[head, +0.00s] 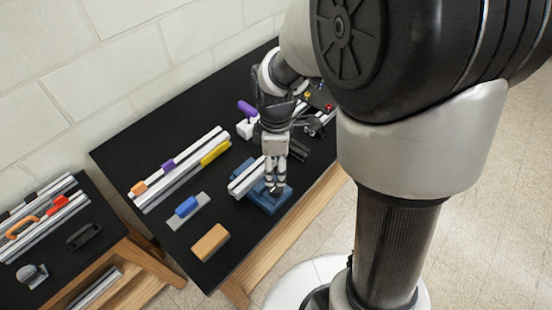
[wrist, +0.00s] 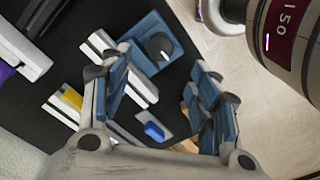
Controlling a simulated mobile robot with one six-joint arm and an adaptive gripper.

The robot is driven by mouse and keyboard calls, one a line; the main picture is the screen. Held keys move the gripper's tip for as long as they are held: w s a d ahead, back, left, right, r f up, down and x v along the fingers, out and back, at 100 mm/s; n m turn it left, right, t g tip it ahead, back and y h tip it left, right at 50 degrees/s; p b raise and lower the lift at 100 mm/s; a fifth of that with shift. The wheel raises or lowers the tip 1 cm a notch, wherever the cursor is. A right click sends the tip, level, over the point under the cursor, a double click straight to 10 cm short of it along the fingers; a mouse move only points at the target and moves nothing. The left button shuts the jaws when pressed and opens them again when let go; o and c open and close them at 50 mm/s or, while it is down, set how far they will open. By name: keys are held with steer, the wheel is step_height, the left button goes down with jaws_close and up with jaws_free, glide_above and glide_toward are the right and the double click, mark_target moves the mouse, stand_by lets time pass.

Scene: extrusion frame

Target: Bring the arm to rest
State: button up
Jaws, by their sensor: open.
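My gripper (head: 275,183) hangs over the black table near its front edge, above a blue fixture (head: 270,199). In the wrist view my gripper (wrist: 160,100) has its two blue-padded fingers spread wide, with nothing held between them. The blue fixture shows beyond the fingers (wrist: 160,40), with a round dark part and a small white piece on it. A short aluminium extrusion (head: 247,177) lies beside the fixture, partly hidden by a finger in the wrist view. My arm reaches in from the upper right of the head view.
Long extrusions with purple, orange and yellow pieces (head: 215,152) lie at the left. A blue block on a grey plate (head: 186,207) and a tan block (head: 210,242) are nearer the front. A white tool with a purple handle (head: 247,110) is behind. A second table (head: 85,235) stands left.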

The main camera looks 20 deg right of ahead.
steer(key=shift+r, duration=1.1)
steer(key=s+r+m+t+b, duration=0.1)
steer(key=s+r+m+t, duration=0.1)
steer(key=s+r+m, duration=0.3)
steer(key=s+r+m+t+b, duration=0.1)
steer(key=s+r+m+t, duration=0.1)
steer(key=s+r+m, duration=0.3)
steer(key=shift+s+r+m+t+b, duration=0.35)
steer(key=shift+s+m, duration=1.55)
steer(key=shift+s, duration=0.95)
